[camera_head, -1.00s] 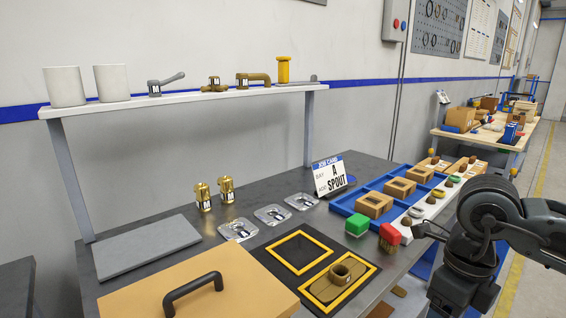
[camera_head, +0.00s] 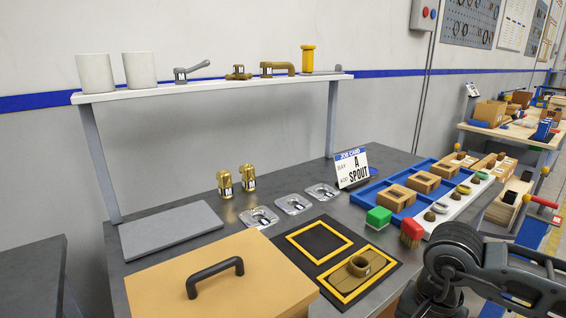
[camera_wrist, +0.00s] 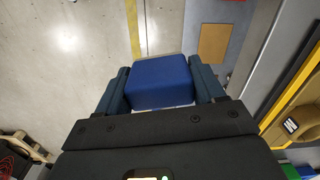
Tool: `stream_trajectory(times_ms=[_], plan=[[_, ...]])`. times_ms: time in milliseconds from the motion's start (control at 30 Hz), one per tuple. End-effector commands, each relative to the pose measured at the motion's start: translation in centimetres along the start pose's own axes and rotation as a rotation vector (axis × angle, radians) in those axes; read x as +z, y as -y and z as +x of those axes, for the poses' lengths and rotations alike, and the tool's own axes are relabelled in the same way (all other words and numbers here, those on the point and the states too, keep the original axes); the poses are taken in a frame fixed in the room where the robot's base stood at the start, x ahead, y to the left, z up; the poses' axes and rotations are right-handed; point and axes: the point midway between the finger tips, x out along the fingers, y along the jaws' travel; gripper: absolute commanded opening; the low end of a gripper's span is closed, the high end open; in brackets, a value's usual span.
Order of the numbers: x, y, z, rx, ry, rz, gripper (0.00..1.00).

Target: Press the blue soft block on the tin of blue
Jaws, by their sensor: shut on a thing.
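The blue soft block (camera_wrist: 160,82) shows in the wrist view. It sits between the two dark fingers of my gripper (camera_wrist: 163,72), which is shut on it. A pale strip shows along the block's near edge. Below the held block I see pale floor, so it is off any surface. In the head view my arm is at the lower right, and the gripper end and block are out of sight. A blue round thing (camera_head: 373,171) is partly hidden behind the job card; I cannot tell whether it is the tin of blue.
A green-topped block (camera_head: 378,218) and a red-topped one (camera_head: 412,231) stand by the blue tray (camera_head: 372,193). The job card (camera_head: 352,168) stands behind.

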Motion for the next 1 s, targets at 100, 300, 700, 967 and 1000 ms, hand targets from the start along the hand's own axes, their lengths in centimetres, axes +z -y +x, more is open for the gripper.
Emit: stream_trajectory(times_ms=[100,300,700,967,1000], plan=[[0.5,0.5,1.1,0.002,0.0,-0.22,0.44],[1.1,1.1,2.7,0.006,-0.004,-0.545,0.44],[1.4,1.5,3.7,0.009,-0.008,-0.772,0.44],[1.4,1.5,3.6,0.009,-0.007,-0.77,0.44],[1.4,1.5,3.6,0.009,-0.007,-0.77,0.44]])
